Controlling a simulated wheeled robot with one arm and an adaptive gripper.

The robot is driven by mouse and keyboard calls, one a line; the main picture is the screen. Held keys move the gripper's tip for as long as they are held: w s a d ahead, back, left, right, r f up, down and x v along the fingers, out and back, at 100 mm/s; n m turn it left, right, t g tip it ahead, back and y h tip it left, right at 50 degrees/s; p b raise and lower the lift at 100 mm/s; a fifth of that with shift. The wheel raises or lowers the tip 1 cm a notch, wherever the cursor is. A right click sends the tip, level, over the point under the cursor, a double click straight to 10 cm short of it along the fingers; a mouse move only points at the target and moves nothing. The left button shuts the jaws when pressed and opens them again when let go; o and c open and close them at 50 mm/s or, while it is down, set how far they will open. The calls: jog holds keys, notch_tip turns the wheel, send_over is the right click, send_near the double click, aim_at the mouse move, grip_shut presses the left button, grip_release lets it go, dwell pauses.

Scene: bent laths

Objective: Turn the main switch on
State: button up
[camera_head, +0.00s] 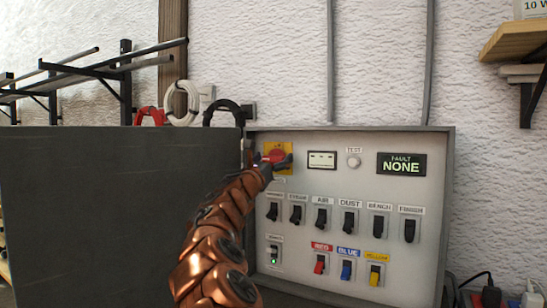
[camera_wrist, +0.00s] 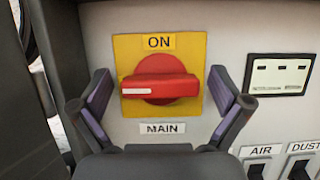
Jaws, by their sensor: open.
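The main switch is a red rotary knob (camera_wrist: 160,88) on a yellow plate (camera_wrist: 131,52), with ON above it and a MAIN label below. Its bar handle lies horizontal, with a white mark at the left end. In the head view the yellow plate (camera_head: 286,147) is at the panel's upper left, and my gripper (camera_head: 277,161) partly covers the knob. In the wrist view my gripper (camera_wrist: 161,90) is open, one finger left and one right of the knob. Gaps show between the fingers and the handle; I cannot tell how deep the fingertips reach.
The grey panel (camera_head: 430,200) carries a row of black switches (camera_head: 348,222), coloured switches (camera_head: 347,270) below, a TEST button (camera_head: 353,160) and a display (camera_head: 401,164) reading FAULT NONE. A dark board (camera_head: 90,200) stands to the left, close beside the knob.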

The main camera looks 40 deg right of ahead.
jog(key=shift+d, duration=0.1)
jog(key=c, duration=1.2)
jog(key=shift+o, duration=0.2)
jog(key=shift+m+g, duration=0.4)
jog(key=shift+m, duration=0.1)
jog(key=m+g, duration=0.1)
jog(key=m, duration=0.1)
jog(key=m+g+p, duration=0.1)
jog(key=m, duration=0.2)
jog(key=shift+g, duration=0.4)
jog(key=m+g, duration=0.1)
jog(key=m, duration=0.2)
jog(key=m+g+p, duration=0.1)
jog(key=m, duration=0.2)
jog(key=shift+m+g, duration=0.3)
jog(key=m+g+y+p, duration=0.1)
jog(key=m, duration=0.2)
jog(key=m+y+p, duration=0.1)
jog(key=m, duration=0.2)
jog(key=shift+s+f+g, duration=0.1)
jog(key=shift+g, duration=0.3)
jog(key=shift+f+m+y+p, duration=0.15)
jog(key=shift+m+y+p, duration=0.5)
jog(key=shift+m, duration=1.25)
jog(key=shift+s+y, duration=0.1)
jog(key=shift+y, duration=0.15)
